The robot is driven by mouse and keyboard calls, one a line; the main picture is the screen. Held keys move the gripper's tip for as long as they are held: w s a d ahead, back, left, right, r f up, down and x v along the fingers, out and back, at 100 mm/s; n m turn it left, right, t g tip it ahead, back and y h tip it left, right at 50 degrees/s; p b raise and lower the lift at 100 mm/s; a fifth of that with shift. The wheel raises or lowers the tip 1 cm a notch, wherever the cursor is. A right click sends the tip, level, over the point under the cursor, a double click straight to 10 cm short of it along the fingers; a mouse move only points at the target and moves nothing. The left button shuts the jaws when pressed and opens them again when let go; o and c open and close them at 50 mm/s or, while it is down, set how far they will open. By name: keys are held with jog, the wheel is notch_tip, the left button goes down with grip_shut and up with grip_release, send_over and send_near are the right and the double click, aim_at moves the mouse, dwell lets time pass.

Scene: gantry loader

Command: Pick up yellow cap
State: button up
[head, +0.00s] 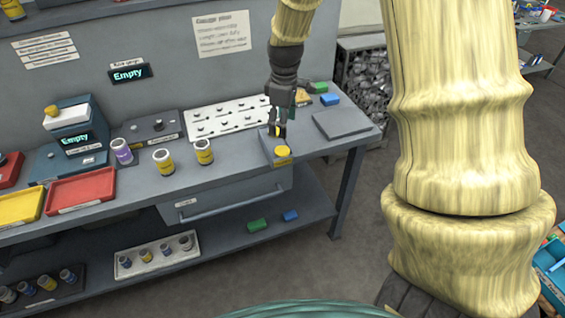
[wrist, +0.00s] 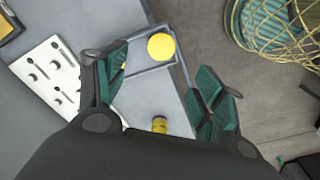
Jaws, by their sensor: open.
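In the wrist view the yellow cap (wrist: 161,46) shows whole, between and a little beyond the finger pads. My gripper (head: 280,129) hangs just above and behind the cap, pointing down, apart from it. In the wrist view my gripper (wrist: 163,86) has its green-padded fingers spread wide, with nothing between them held.
A white panel with several knobs (head: 225,118) lies left of the gripper. Jars with yellow bands (head: 204,152) stand further left. Green (head: 318,87) and blue (head: 331,99) blocks lie behind. A flat grey plate (head: 342,122) lies to the right.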

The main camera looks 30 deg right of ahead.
jog(key=n, duration=0.1)
send_over(283, 151)
jog(key=shift+s+d+f, duration=0.1)
jog(key=shift+d+f, duration=0.05)
jog(key=shift+f, duration=2.45)
jog(key=shift+w+f+p, duration=0.15)
jog(key=shift+f+p, duration=0.45)
jog(key=shift+f, duration=0.3)
jog(key=shift+w+f+p, duration=0.15)
jog(key=shift+f+p, duration=0.4)
jog(key=shift+f, duration=1.2)
jog(key=shift+s, duration=0.1)
jog(key=c, duration=0.6)
jog(key=shift+c, duration=1.1)
jog(key=shift+s+a, duration=0.1)
jog(key=shift+a, duration=0.1)
